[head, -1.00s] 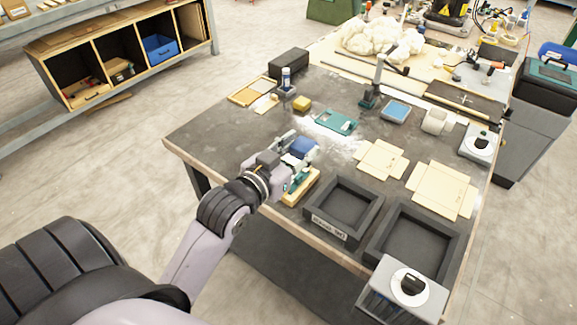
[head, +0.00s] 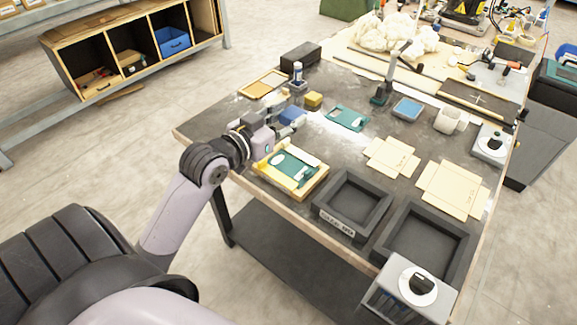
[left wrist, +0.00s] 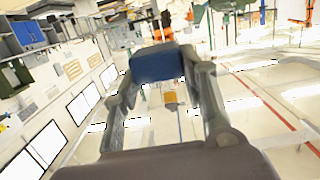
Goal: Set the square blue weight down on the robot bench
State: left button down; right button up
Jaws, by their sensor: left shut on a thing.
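The square blue weight (head: 291,115) is between the fingers of my left gripper (head: 287,121), which is shut on it. In the left wrist view the blue weight (left wrist: 157,64) spans the two fingertips (left wrist: 158,72). The robot bench (head: 215,117) is the dark-topped table under it. The gripper reaches over the bench's left part, behind the yellow-framed tray. I cannot tell how high the weight is above the bench top. My right gripper is not in view.
A yellow-framed tray with a green plate (head: 290,170) stands at the near edge. A yellow block (head: 313,99) and a small bottle (head: 298,72) are close behind the weight. A green plate (head: 347,118) lies to the right. Dark open trays (head: 352,198) stand at front right.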

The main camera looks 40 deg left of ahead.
pick_arm(q)
jog(key=b, duration=0.1)
send_over(287, 173)
notch_tip(287, 173, down, 11)
jog(key=shift+w+a+f, duration=0.1)
jog(key=shift+f, duration=1.9)
jog(key=shift+f, duration=0.15)
jog(key=c, duration=1)
grip_release()
jog(key=shift+f, duration=0.1)
